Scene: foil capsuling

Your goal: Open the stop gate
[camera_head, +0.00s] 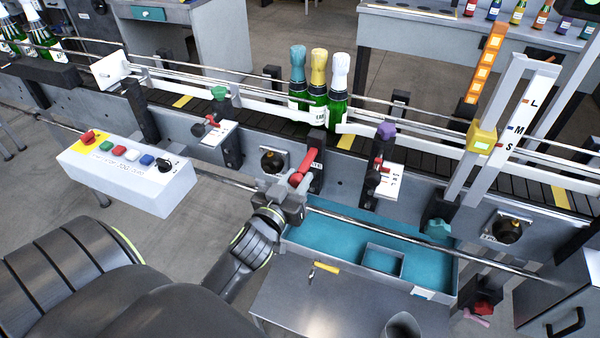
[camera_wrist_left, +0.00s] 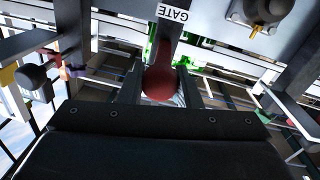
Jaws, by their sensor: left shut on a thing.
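The stop gate's red lever (camera_head: 305,161) is on a dark bracket on the front side of the conveyor, just below several foil-topped green bottles. In the left wrist view the lever's red knob (camera_wrist_left: 161,83) sits between the fingers, under a label reading GATE (camera_wrist_left: 173,14). My left gripper (camera_head: 294,185) is shut on this red lever, and its fingers hide part of it. The bottles (camera_head: 318,100) stand on the belt behind the gate bracket, with blue, gold and white tops. My right gripper is not in view.
A white control box (camera_head: 128,175) with coloured buttons stands to the left. A teal-lined tray (camera_head: 330,245) lies below the front rail, right of my left arm. Black knobs (camera_head: 272,160) and other brackets line the conveyor front.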

